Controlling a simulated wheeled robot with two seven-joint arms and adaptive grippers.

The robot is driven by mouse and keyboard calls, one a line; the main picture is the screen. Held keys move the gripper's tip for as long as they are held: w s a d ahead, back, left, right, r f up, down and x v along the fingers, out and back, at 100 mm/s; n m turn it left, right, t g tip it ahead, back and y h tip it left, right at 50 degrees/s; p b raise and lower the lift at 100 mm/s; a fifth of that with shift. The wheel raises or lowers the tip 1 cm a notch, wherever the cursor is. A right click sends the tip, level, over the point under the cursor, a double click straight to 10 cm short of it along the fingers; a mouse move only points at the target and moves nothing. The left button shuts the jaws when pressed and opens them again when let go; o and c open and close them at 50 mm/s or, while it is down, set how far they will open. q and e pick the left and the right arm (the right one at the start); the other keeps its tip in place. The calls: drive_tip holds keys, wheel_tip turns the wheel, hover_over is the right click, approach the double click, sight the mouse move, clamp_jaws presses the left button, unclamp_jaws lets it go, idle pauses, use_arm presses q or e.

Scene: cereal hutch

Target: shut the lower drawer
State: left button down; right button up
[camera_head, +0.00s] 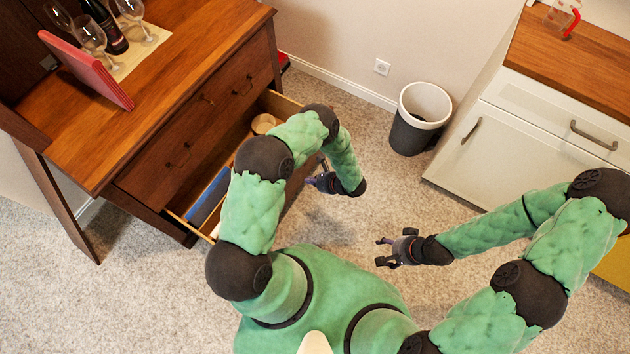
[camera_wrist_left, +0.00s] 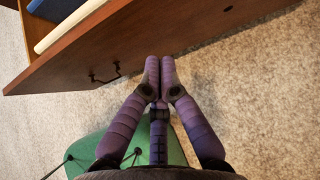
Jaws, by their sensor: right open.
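The lower drawer (camera_head: 279,102) of the brown wooden hutch is pulled out, and my left arm hides much of it in the head view. Its front panel (camera_wrist_left: 208,37) and a dark handle (camera_wrist_left: 104,75) show in the left wrist view. My left gripper (camera_head: 313,181) is just outside the drawer front, with its fingers together and nothing visible between them. The fingertips (camera_wrist_left: 160,62) overlap the lower edge of the panel; I cannot tell whether they touch it. My right gripper (camera_head: 384,253) is open and empty above the carpet, away from the drawer.
A blue item (camera_head: 209,197) and a round pale item (camera_head: 263,123) lie inside the drawer. The upper drawer (camera_head: 182,150) is shut. Glasses, a bottle and a red frame (camera_head: 88,68) stand on top. A bin (camera_head: 419,120) and a white cabinet (camera_head: 510,145) stand right. Carpet between is clear.

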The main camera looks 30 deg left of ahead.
use_arm(q)
drive_tip(key=a+f+b, duration=0.3)
drive_tip(key=a, duration=0.5)
drive_tip(key=shift+w+f, duration=0.3)
drive_tip(key=w+a, duration=0.2)
drive_tip(key=a, duration=3)
drive_tip(key=shift+w+a, duration=0.25)
drive_tip(key=shift+a, duration=0.15)
drive_tip(key=shift+a+r, duration=0.1)
drive_tip(key=shift+w, duration=0.1)
